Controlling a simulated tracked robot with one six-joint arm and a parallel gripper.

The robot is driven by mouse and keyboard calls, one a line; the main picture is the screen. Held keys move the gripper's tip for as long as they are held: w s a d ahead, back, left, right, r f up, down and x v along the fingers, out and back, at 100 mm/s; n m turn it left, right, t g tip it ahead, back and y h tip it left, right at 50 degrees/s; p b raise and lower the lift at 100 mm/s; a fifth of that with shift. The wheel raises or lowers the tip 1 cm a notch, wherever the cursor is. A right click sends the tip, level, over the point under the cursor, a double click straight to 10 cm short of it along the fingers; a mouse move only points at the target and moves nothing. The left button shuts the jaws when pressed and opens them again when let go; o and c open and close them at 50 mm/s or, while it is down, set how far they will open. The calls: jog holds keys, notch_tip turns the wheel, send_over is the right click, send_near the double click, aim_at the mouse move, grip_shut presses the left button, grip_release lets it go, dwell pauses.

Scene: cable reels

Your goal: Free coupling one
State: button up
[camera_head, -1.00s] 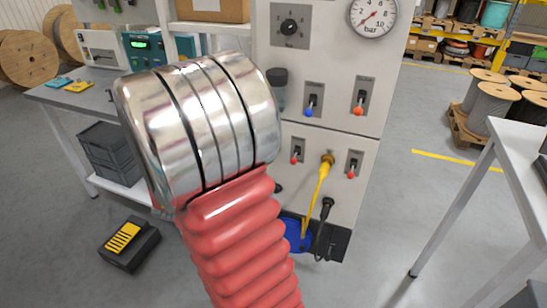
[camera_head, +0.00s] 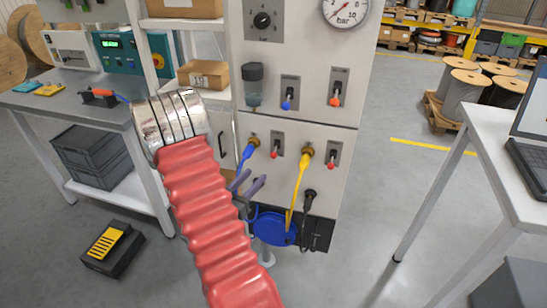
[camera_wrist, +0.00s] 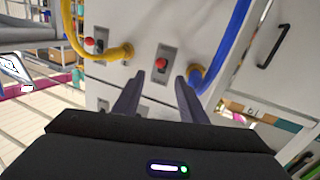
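A blue hose (camera_head: 247,153) and a yellow hose (camera_head: 300,180) plug into brass couplings on the grey panel (camera_head: 290,195); no label shows which coupling is number one. The blue hose's coupling (camera_head: 253,141) is on the left and the yellow hose's coupling (camera_head: 307,149) on the right. My gripper (camera_head: 256,176) is just below the blue coupling, its two purple-grey fingers apart and empty. In the wrist view, my gripper (camera_wrist: 157,88) is open, facing the panel, with the blue hose (camera_wrist: 226,50) to the right of its fingers and the yellow hose (camera_wrist: 70,28) to the left.
Red-tipped levers (camera_head: 276,148) (camera_head: 331,157) sit beside the couplings, with blue and orange levers (camera_head: 289,95) (camera_head: 335,92) above. A pressure gauge (camera_head: 345,8) is at the top.

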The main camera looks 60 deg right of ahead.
aim_at(274, 156)
jog(key=d, duration=0.4)
jog(key=s+d, duration=0.1)
jog(key=d, duration=0.8)
jog(key=shift+s+d, duration=0.15)
jog(key=shift+d, duration=0.25)
jog(key=shift+c, duration=0.2)
